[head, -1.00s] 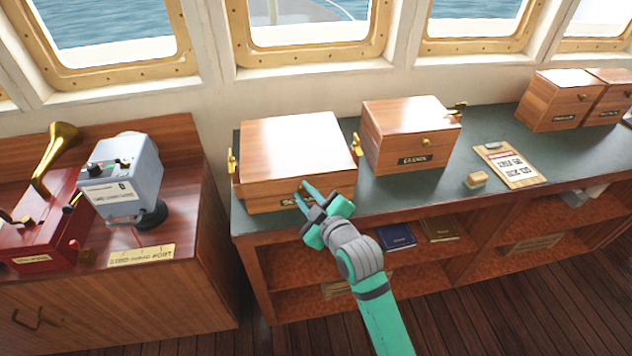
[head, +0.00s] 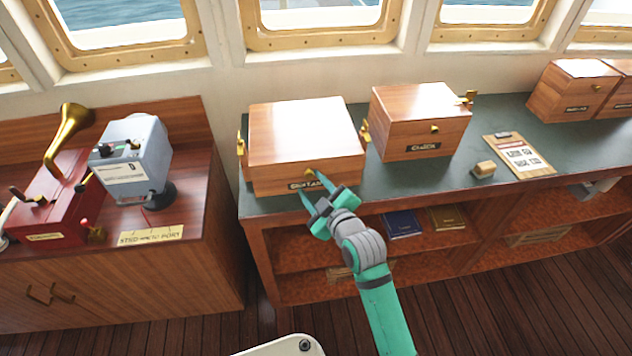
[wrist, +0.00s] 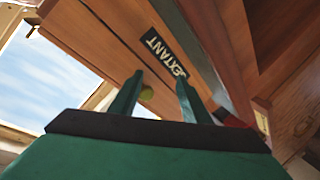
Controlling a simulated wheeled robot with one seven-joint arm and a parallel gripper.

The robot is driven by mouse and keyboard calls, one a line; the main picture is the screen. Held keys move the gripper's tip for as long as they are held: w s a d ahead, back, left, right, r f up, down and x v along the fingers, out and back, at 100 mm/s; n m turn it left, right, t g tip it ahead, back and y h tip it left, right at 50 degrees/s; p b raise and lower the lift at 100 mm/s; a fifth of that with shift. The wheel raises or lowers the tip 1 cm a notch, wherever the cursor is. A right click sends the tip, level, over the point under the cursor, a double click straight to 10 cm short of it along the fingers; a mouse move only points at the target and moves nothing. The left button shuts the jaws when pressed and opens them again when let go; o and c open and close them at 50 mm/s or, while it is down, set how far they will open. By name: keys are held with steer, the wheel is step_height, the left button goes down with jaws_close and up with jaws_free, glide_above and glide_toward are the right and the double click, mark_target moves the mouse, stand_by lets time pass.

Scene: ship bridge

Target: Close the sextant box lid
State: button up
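The wooden sextant box (head: 275,183) stands at the left end of the green-topped counter. Its lid (head: 302,130) lies down flat over the box and looks closed; a fine gap cannot be judged. A small brass knob (head: 310,174) is on its front, above a dark label. Contact cannot be told.
A second wooden box (head: 405,135) stands close to the right. A red device (head: 48,210) and a grey instrument (head: 133,165) stand on the left cabinet.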

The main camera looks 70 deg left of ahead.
steer(key=shift+s+d+r, duration=0.1)
steer(key=shift+d+r, duration=0.05)
steer(key=shift+r, duration=0.15)
stand_by(0.4)
steer(key=v, duration=1)
steer(key=shift+d, duration=0.3)
steer(key=shift+w, duration=0.3)
